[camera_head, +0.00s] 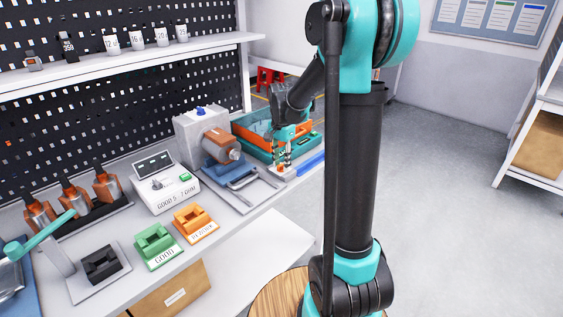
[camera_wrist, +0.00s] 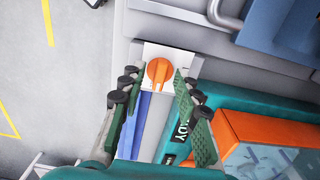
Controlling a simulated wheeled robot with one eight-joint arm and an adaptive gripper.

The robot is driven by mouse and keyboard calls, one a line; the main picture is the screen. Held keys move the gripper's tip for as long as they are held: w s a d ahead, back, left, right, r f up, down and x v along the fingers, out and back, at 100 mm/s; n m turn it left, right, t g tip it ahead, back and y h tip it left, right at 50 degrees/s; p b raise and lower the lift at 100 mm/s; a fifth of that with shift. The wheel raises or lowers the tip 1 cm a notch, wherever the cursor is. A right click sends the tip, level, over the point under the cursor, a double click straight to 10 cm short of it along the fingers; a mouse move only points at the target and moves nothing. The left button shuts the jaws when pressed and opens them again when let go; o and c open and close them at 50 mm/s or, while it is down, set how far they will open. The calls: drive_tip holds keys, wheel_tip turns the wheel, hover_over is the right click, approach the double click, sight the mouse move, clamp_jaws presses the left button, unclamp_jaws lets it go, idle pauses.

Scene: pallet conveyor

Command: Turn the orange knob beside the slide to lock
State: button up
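The orange knob (camera_wrist: 160,72) sits on a small white plate (camera_wrist: 183,62) and shows clearly in the wrist view, just beyond my fingertips. In the head view the knob (camera_head: 283,168) is small and partly covered by my gripper (camera_head: 282,155). In the wrist view my gripper (camera_wrist: 156,88) has its two green-padded fingers spread apart, one on each side of the knob's line, with nothing between them. I cannot tell whether a finger touches the knob. The slide (camera_head: 248,186), a grey plate with a metal handle, lies left of the knob in the head view.
A teal tray with an orange bin (camera_head: 297,131) stands close behind my gripper. A blue strip (camera_head: 311,163) lies beside the knob. A motor unit (camera_head: 218,143), a display box (camera_head: 165,184), and green (camera_head: 155,243) and orange (camera_head: 194,220) fixtures stand further left on the bench.

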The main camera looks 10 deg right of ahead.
clamp_jaws()
drive_tip(key=shift+n, duration=0.4)
drive_tip(key=n, duration=0.8)
drive_tip(key=shift+n, duration=0.3)
drive_tip(key=n, duration=0.4)
drive_tip(key=shift+n, duration=2.2)
